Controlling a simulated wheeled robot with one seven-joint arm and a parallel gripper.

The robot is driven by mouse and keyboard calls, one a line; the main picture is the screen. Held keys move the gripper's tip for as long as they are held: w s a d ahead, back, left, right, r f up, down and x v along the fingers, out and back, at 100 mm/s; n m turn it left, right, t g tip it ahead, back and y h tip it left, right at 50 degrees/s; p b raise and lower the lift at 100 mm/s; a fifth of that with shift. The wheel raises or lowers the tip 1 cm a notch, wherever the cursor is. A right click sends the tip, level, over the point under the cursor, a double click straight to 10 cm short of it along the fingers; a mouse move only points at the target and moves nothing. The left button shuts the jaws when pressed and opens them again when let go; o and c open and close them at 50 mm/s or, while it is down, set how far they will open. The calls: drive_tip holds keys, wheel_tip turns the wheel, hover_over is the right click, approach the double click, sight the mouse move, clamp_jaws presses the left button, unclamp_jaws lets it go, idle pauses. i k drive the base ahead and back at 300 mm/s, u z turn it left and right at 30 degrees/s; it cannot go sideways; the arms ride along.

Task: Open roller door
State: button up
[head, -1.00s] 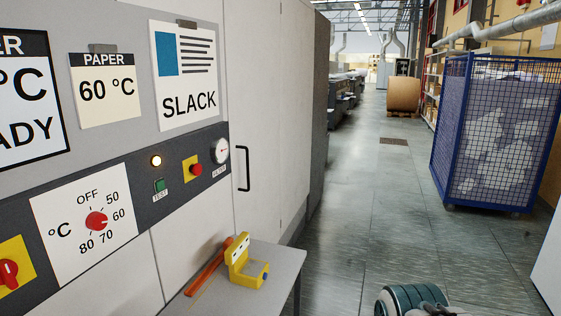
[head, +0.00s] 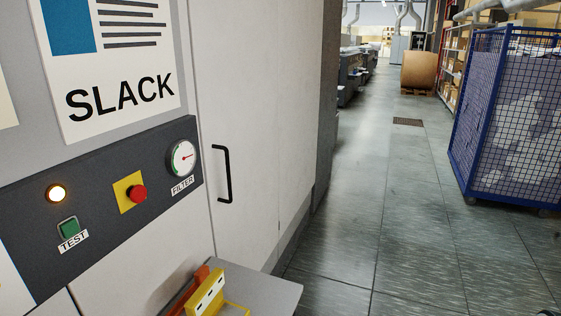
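A pale grey cabinet door (head: 262,110) stands at the centre left of the head view and looks closed. Its black bar handle (head: 227,174) is upright near the door's left edge. No label in view names it as the roller door. My gripper is not in view, so nothing shows of its state.
Left of the door is a dark panel with a lit lamp (head: 56,193), green test button (head: 68,228), red button (head: 138,193) and filter gauge (head: 182,158). A grey table (head: 262,283) holds a yellow tool (head: 208,293). A blue mesh cage (head: 500,120) stands right; the aisle floor between is clear.

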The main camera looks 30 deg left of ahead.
sight(234, 43)
drive_tip(key=u, duration=0.35)
drive_tip(key=i, duration=0.8)
drive_tip(key=u, duration=0.55)
